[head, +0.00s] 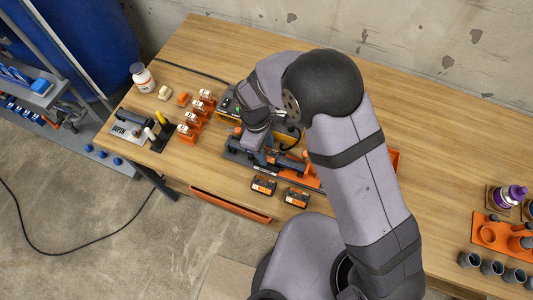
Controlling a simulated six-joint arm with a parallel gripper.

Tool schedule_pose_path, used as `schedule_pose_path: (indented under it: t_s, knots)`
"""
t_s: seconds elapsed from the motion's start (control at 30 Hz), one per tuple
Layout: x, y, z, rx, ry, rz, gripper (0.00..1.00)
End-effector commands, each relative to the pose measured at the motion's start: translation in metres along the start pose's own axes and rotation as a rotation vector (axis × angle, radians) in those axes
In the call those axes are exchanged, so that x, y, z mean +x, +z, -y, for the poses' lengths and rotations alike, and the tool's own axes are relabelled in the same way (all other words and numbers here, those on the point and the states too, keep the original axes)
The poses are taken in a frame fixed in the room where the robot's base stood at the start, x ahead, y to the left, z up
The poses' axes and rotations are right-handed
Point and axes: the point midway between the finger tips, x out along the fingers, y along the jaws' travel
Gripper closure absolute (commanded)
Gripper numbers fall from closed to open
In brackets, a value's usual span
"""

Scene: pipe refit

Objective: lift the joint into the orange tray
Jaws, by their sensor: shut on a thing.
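My gripper (262,158) is low over the dark fixture (236,154) in the middle of the workbench, pointing down. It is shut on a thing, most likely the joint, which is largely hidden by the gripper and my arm. Orange parts of the fixture show just right of the gripper. An orange tray (395,162) shows only as an edge behind my forearm; the rest of it is hidden. I cannot tell what lies in it.
Several orange-and-white clamps (196,116) stand left of the fixture. Two dark orange-marked blocks (264,185) lie in front. A white bottle (142,76) stands at far left. An orange rack (492,234) and grey pipe pieces (491,267) are at far right. The back right is clear.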

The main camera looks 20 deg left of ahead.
Motion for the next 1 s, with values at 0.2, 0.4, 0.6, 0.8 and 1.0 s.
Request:
schedule_pose_path:
  t_s: [0.2,0.4,0.6,0.8,1.0]
  knots:
    - [-0.008,0.001,0.000,0.000,0.000,0.000,0.84]
    - [-0.015,0.002,0.000,0.000,0.000,0.000,0.84]
    - [-0.023,0.003,0.000,0.000,0.000,0.000,0.84]
    - [-0.029,0.004,0.000,0.000,0.000,0.000,0.84]
    - [-0.029,0.004,0.000,0.000,0.000,0.000,0.84]
